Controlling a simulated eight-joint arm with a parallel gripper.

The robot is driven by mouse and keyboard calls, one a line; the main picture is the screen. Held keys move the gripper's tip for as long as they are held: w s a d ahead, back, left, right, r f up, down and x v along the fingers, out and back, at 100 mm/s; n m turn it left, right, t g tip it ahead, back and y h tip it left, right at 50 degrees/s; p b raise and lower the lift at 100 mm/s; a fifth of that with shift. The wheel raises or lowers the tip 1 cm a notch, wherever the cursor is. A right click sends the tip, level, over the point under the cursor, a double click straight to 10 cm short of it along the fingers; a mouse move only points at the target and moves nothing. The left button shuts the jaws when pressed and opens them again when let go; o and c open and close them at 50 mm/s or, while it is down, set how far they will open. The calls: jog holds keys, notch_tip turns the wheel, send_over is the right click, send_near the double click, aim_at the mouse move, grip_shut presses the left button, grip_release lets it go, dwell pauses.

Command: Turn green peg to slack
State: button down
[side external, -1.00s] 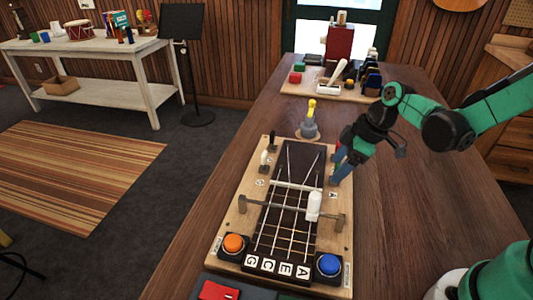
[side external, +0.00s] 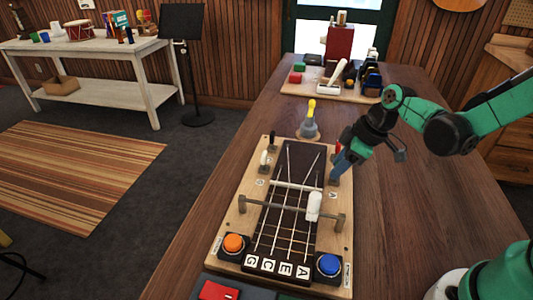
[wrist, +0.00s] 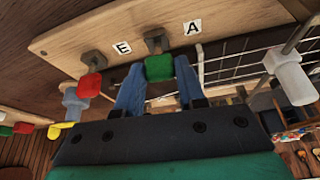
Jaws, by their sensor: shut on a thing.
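The green peg (wrist: 160,67) sits on its dark post beside the "A" label in the wrist view. My gripper (wrist: 160,82) has its blue fingers on either side of the green peg and is shut on it. In the side external view, my gripper (side external: 338,168) is at the right edge of the wooden board (side external: 228,225), and its fingers hide the green peg there. The red peg (wrist: 90,85), beside the "E" label, is just left of the fingers in the wrist view.
A white slider (side external: 314,206) rides on a crossbar over the strings. An orange button (side external: 233,242) and a blue button (side external: 328,264) are at the board's near end. A yellow-topped grey object (side external: 309,122) stands beyond the board. Bare tabletop lies right of the board.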

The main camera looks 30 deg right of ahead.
jog(key=m+h, duration=0.1)
jog(key=m, duration=0.4)
jog(key=shift+a+t+h, duration=0.15)
jog(key=shift+t+h, duration=0.25)
jog(key=m+h, duration=0.1)
jog(key=m, duration=0.3)
jog(key=shift+a+m+h, duration=0.1)
jog(key=shift+m+h, duration=0.2)
jog(key=shift+h, duration=0.1)
jog(key=m+h, duration=0.1)
jog(key=m, duration=0.1)
jog(key=m+h, duration=0.1)
jog(key=m, duration=0.2)
jog(key=shift+m+g, duration=0.3)
jog(key=shift+g, duration=0.1)
jog(key=shift+a+m+g+h, duration=0.1)
jog(key=shift+m+g+h, duration=0.2)
jog(key=shift+m, duration=0.85)
jog(key=shift+m+g+h, duration=0.2)
jog(key=shift+m+g, duration=0.2)
jog(key=shift+m, duration=0.75)
jog(key=c, duration=0.5)
grip_release()
